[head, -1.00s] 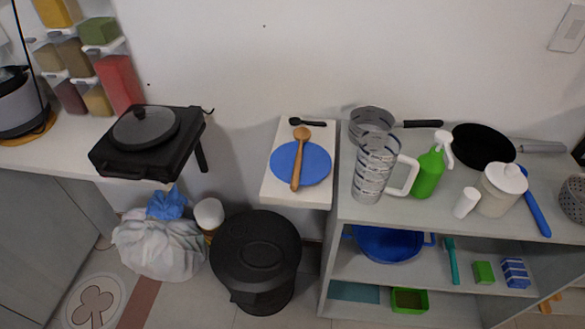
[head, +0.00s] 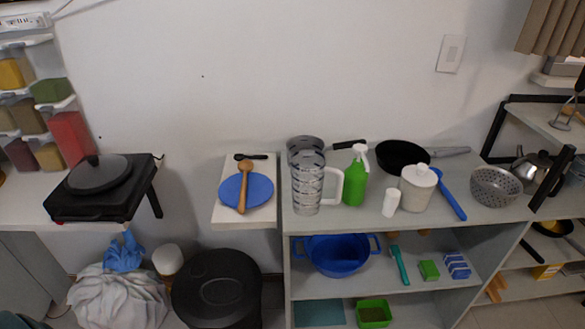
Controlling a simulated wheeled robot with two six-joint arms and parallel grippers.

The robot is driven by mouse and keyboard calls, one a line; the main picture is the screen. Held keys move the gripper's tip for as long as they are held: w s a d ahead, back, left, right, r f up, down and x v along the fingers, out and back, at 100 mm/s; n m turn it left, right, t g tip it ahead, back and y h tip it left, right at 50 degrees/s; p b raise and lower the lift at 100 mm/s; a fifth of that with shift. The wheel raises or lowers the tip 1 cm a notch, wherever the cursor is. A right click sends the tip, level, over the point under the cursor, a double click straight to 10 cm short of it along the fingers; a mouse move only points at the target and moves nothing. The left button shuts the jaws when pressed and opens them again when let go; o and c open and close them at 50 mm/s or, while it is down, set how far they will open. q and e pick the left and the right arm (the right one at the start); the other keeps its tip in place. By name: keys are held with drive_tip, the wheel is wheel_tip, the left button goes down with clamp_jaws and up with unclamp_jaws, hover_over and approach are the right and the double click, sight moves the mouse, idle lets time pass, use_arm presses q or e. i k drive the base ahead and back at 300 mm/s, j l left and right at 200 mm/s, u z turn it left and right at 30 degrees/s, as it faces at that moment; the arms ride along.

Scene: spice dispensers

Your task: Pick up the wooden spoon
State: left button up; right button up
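The wooden spoon (head: 243,187) lies across a round blue plate (head: 259,190). Its round bowl end points to the wall and its handle points toward me. The plate rests on a narrow white shelf (head: 231,215) between the stove counter and the grey shelf unit. A small black spoon (head: 250,157) lies behind the plate, near the wall. Neither of my grippers shows in the head view.
A black lidded bin (head: 217,290) stands on the floor below the narrow shelf. A black hot plate with a pan (head: 100,187) is to the left. A clear measuring jug (head: 307,183) and a green spray bottle (head: 355,182) stand close on the right.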

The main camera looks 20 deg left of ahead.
sight(246, 166)
drive_tip(key=j+z, duration=0.2)
drive_tip(key=j, duration=0.55)
drive_tip(key=j+z, duration=0.2)
drive_tip(key=j, duration=0.6)
drive_tip(key=k+j+z, duration=0.2)
drive_tip(key=j, duration=0.55)
drive_tip(key=i, duration=0.1)
